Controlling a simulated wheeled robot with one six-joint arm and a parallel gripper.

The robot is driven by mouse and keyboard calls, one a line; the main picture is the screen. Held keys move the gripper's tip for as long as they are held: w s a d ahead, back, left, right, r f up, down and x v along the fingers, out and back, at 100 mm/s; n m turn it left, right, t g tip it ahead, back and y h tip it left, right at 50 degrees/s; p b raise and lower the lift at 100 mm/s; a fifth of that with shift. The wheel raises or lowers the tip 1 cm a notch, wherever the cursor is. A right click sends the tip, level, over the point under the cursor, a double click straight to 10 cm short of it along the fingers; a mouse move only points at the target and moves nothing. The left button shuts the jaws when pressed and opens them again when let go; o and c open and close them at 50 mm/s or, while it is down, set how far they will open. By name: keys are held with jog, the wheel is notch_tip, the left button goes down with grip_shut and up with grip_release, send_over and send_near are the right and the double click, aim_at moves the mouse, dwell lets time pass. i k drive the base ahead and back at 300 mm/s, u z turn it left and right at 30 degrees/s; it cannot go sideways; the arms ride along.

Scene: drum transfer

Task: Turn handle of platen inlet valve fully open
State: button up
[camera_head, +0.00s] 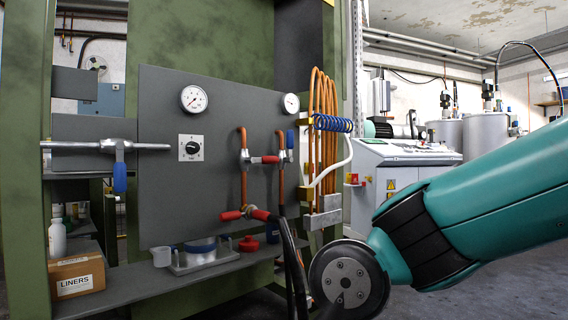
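Several valves show in the head view, and no readable label tells which is the platen inlet valve. On the grey panel's copper pipes, a valve has a red handle (265,160) lying level, and a blue handle (290,140) stands upright to its right. Lower down, red handles show at the left (231,215) and right (261,215) of a brass fitting. On the left, a blue handle (120,177) hangs down from a level steel pipe (85,145). My teal arm comes in from the right, its dark joint in front of the panel's lower right. My gripper is not in view.
The grey panel (165,110) carries two gauges and a dial. Below it, a shelf (120,291) holds a tray (205,262), a red cap (249,243) and a liners box (77,276). Coiled copper tubes (322,95) and black hoses (290,255) stand near my arm.

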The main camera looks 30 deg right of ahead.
aim_at(264, 159)
jog(key=u, duration=0.9)
jog(key=i, duration=0.8)
jog(key=z, duration=0.7)
jog(key=i, duration=0.55)
jog(key=z, duration=0.65)
